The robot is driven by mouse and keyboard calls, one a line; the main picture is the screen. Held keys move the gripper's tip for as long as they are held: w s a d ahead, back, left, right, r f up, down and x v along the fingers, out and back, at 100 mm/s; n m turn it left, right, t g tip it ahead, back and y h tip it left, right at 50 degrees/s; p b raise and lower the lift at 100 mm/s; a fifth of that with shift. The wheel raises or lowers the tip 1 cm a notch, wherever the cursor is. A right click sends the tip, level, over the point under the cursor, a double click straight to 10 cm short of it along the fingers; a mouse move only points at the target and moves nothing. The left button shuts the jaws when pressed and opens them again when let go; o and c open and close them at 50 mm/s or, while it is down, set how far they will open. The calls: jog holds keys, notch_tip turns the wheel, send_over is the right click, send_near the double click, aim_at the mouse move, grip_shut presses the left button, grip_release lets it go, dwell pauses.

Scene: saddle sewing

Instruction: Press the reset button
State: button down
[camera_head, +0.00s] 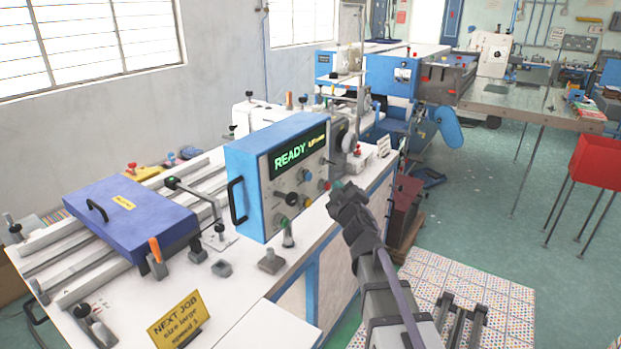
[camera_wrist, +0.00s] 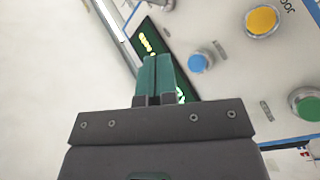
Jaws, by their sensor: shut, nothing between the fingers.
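A blue control box (camera_head: 250,190) stands on the white bench, with a green READY display (camera_head: 293,153) and several knobs and buttons on its face. There is a blue button (camera_head: 307,175), a red one (camera_head: 325,186) and a yellow one (camera_head: 306,201); I cannot read which is labelled reset. My gripper (camera_head: 337,185) is at the right edge of the panel, shut and empty. In the wrist view its teal fingertips (camera_wrist: 153,62) overlap the display. A blue button (camera_wrist: 199,62), a yellow button (camera_wrist: 262,20) and a green one (camera_wrist: 306,103) lie to their right. Contact cannot be told.
A purple-blue lidded plate (camera_head: 130,220) lies on rails left of the box. A yellow NEXT JOB sign (camera_head: 178,318) stands at the bench's front. Small clamps (camera_head: 271,262) sit before the box.

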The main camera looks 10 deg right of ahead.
jog(key=shift+w+a, duration=1.7)
jog(key=shift+a, duration=0.3)
dwell(0.4)
jog(key=shift+w+a, duration=0.3)
jog(key=shift+w+a, duration=0.3)
jog(key=shift+a, duration=0.1)
dwell(0.7)
jog(key=shift+d, duration=0.1)
jog(key=shift+s+d, duration=0.6)
jog(key=shift+d, duration=0.1)
jog(key=s+d, duration=0.3)
jog(key=shift+s+d, duration=0.15)
jog(key=shift+d, duration=0.15)
